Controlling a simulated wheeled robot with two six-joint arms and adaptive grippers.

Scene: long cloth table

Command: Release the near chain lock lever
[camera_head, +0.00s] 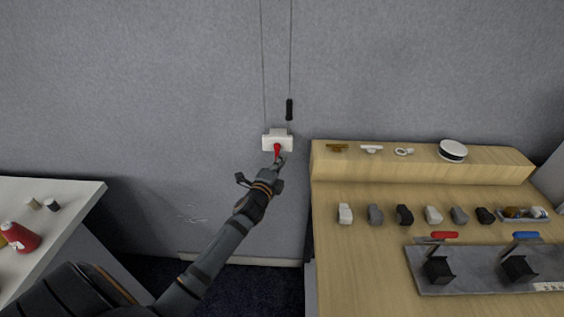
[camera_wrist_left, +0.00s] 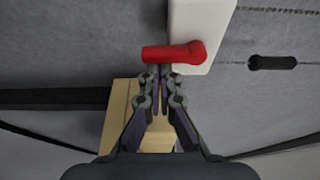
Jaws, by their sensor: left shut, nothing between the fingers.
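The red lock lever (camera_head: 277,150) sits on the front of a white box (camera_head: 267,143) fixed to the grey wall, with its end pointing down in the head view. The lever also shows in the left wrist view (camera_wrist_left: 172,53), against the white box (camera_wrist_left: 206,25). My left gripper (camera_head: 281,161) reaches up to it from below. In the left wrist view its fingertips (camera_wrist_left: 160,72) are together, with nothing between them, right at the lever's edge. I cannot tell whether they touch it. My right gripper is not in view.
Two thin chains (camera_head: 263,70) hang along the wall, one with a black grip (camera_head: 289,109). A wooden bench (camera_head: 350,260) with several small blocks and a grey plate with red and blue levers stands right. A white table (camera_head: 60,190) stands left.

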